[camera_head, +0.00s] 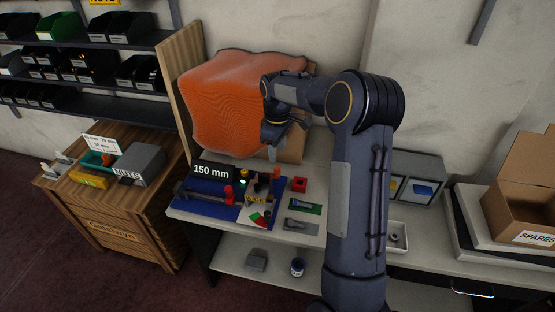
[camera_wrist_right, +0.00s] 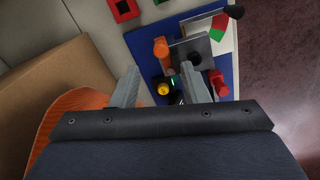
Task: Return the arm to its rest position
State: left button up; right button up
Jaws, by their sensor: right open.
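My right arm (camera_head: 357,190) rises from the bottom of the head view, bends at the elbow and reaches left. My right gripper (camera_head: 275,132) hangs in front of the orange bulging sheet, above the far side of the worktable. In the wrist view the right gripper (camera_wrist_right: 163,82) has its two grey fingers wide apart, and nothing is held between them. A blue mat (camera_wrist_right: 140,42) with a yellow knob, an orange part, a red part and a grey block shows beyond the fingers. My left gripper is not in view.
The worktable (camera_head: 275,250) carries a "150 mm" display (camera_head: 211,171), a red block (camera_head: 299,184) and a green pad (camera_head: 304,206). The orange sheet (camera_head: 225,100) stands close behind the gripper.

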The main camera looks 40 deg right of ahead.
jog(key=shift+r, duration=0.7)
jog(key=shift+s+a+r, duration=0.1)
jog(key=shift+s+r, duration=0.05)
jog(key=s+a+r+m+t+y, duration=0.1)
jog(key=s+a+r+m+t, duration=0.1)
jog(key=s+a+r, duration=0.6)
jog(key=s+a+r+m+t+y, duration=0.25)
jog(key=s+a, duration=0.25)
jog(key=s, duration=0.7)
jog(key=s+a+f+m+t, duration=0.1)
jog(key=s+a+f+m, duration=0.1)
jog(key=s+a+f, duration=0.2)
jog(key=s+a, duration=0.2)
jog(key=s, duration=0.2)
jog(key=shift+s+f, duration=0.2)
jog(key=shift+f, duration=0.1)
